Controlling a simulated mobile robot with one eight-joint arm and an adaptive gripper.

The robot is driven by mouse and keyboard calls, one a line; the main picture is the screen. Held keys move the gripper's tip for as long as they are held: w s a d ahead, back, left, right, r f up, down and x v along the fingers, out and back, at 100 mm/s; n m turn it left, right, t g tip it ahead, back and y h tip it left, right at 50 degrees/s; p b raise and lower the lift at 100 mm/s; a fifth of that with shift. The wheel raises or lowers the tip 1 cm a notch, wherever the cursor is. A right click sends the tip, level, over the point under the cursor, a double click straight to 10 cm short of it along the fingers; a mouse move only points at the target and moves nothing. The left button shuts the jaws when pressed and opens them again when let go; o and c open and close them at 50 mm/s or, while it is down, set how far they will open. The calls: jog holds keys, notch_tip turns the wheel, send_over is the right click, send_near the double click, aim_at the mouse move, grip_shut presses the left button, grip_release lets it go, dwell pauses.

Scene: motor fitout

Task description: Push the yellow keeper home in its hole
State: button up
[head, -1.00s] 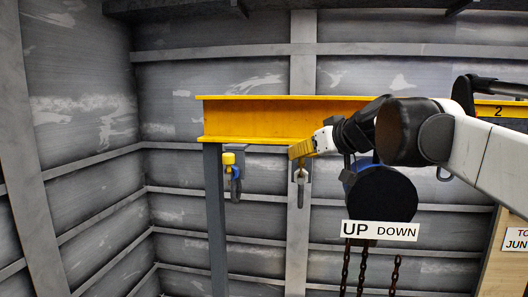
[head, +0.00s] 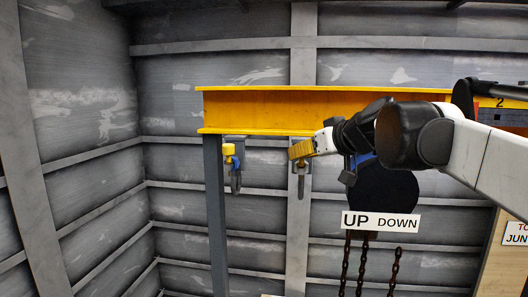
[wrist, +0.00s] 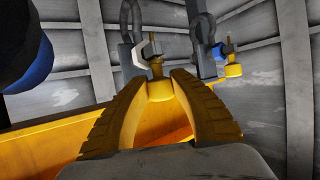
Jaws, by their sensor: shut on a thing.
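My gripper (wrist: 161,84) is shut on the yellow keeper (wrist: 160,92), whose head sits between the ridged yellow fingertips. A brass pin (wrist: 157,68) rises from it in the wrist view, beside a pale hex-shaped part (wrist: 141,52) and a grey shackle (wrist: 128,40). Whether the keeper is fully seated in its hole cannot be told.
A second shackle (head: 236,178) with a yellow knob (head: 228,150) hangs to the left. A dark round hoist (head: 385,188) with chains and an UP/DOWN sign (head: 380,221) is close on the right. The yellow beam (head: 270,110) runs above.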

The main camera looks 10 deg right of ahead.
jog(key=shift+f, duration=0.15)
jog(key=o, duration=1.1)
jog(key=shift+s, duration=0.1)
jog(key=v, duration=1.2)
jog(key=shift+f, duration=0.1)
jog(key=s+a+f+m+g+h+b, duration=0.1)
jog(key=s+f+b, duration=0.5)
jog(key=f+b, duration=0.7)
jog(key=s+a+f+m+g+h+b, duration=0.1)
jog(key=s+f+b, duration=0.5)
jog(key=f, duration=3.3)
jog(key=s+a+f+m+g+h+b, duration=0.1)
jog(key=s+f+b, duration=0.5)
jog(key=f+b, duration=1.6)
jog(key=shift+s+a+f+m+g+h, duration=0.1)
jog(key=shift+s+f+g+h, duration=0.1)
jog(key=shift+f+g, duration=0.35)
jog(key=shift+s+a+f+m+g+h, duration=0.1)
jog(key=shift+f+g+h, duration=0.15)
jog(key=shift+f, duration=0.5)
jog(key=shift+s+a+f+m+g+h, duration=0.1)
jog(key=shift+f+g+h, duration=0.05)
jog(key=shift+f+g, duration=0.45)
